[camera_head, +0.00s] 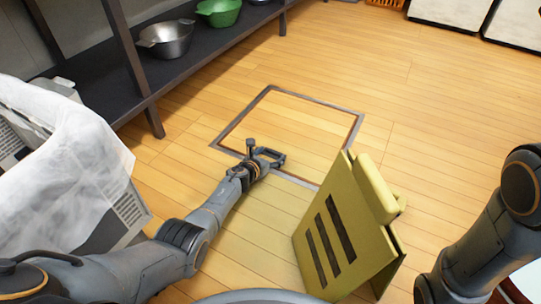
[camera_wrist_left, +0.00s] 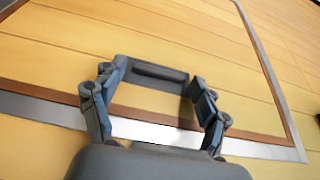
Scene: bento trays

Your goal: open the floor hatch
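The floor hatch (camera_head: 293,124) is a square wood panel with a grey metal frame, lying level with the floor. In the left wrist view the hatch (camera_wrist_left: 60,62) fills the upper part, with a dark handle (camera_wrist_left: 155,76) on it near the frame's near edge. My left gripper (camera_head: 266,153) is low over the near edge of the hatch. In the wrist view the left gripper (camera_wrist_left: 155,90) has its fingers spread, one at each end of the handle; whether they touch it cannot be told. My right arm is at the right, its gripper out of view.
A yellow folding floor sign (camera_head: 318,258) stands close to the hatch's near right corner. A white-covered box (camera_head: 65,170) is at left. A dark shelf (camera_head: 100,85) holds a metal bowl (camera_head: 168,40) and a green bowl (camera_head: 219,12). The floor beyond the hatch is clear.

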